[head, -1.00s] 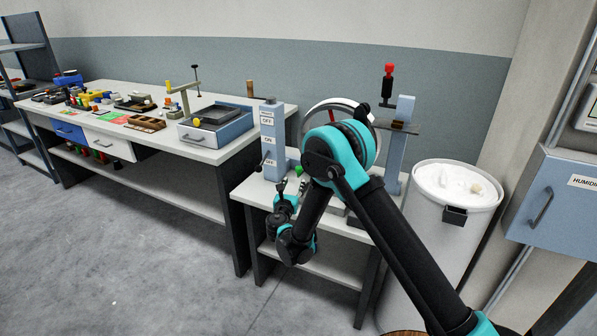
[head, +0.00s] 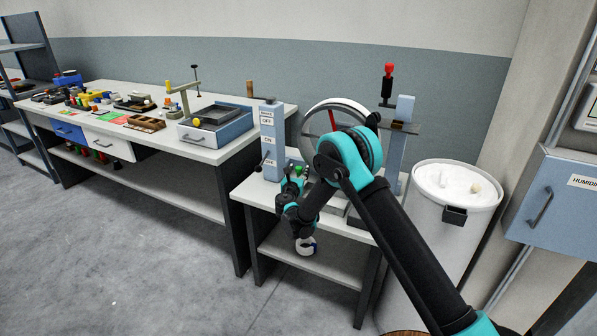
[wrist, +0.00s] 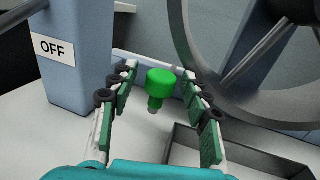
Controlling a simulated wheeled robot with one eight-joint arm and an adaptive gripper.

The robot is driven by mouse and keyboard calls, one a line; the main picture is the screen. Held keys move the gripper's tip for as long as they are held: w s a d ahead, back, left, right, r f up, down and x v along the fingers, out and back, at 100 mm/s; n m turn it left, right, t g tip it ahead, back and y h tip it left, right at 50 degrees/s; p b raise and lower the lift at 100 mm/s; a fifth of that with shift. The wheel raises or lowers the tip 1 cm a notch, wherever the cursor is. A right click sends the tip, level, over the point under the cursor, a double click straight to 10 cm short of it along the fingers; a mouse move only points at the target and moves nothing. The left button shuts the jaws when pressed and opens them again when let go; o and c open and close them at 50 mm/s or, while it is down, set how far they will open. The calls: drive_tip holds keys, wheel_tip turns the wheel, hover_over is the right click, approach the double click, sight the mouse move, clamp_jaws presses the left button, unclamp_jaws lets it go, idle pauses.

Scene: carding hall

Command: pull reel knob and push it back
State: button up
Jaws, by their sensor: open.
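A green knob (wrist: 161,83) with a short grey stem stands in the middle of the wrist view, in front of the reel. My gripper (wrist: 160,72) is open, with one padded finger on each side of the knob. Gaps show between the knob and both fingers, and I cannot see contact. In the head view the knob (head: 299,169) is small, beside the fingers of my gripper (head: 291,177). The large reel wheel (wrist: 187,45) is at the right in the wrist view; in the head view my arm partly covers the reel (head: 310,121).
A blue post (wrist: 78,75) with an OFF label stands close on the left of my gripper. A dark-rimmed tray (wrist: 235,143) lies below right. In the head view a white bin (head: 470,215) stands right of the small table, and a long cluttered workbench (head: 205,155) stands left.

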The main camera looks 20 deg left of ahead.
clamp_jaws()
drive_tip(key=s, duration=0.7)
drive_tip(key=shift+a, duration=0.25)
unclamp_jaws()
drive_tip(key=shift+w, duration=0.1)
drive_tip(key=s+d, duration=0.2)
drive_tip(key=s, duration=0.9)
drive_tip(key=shift+s, duration=0.4)
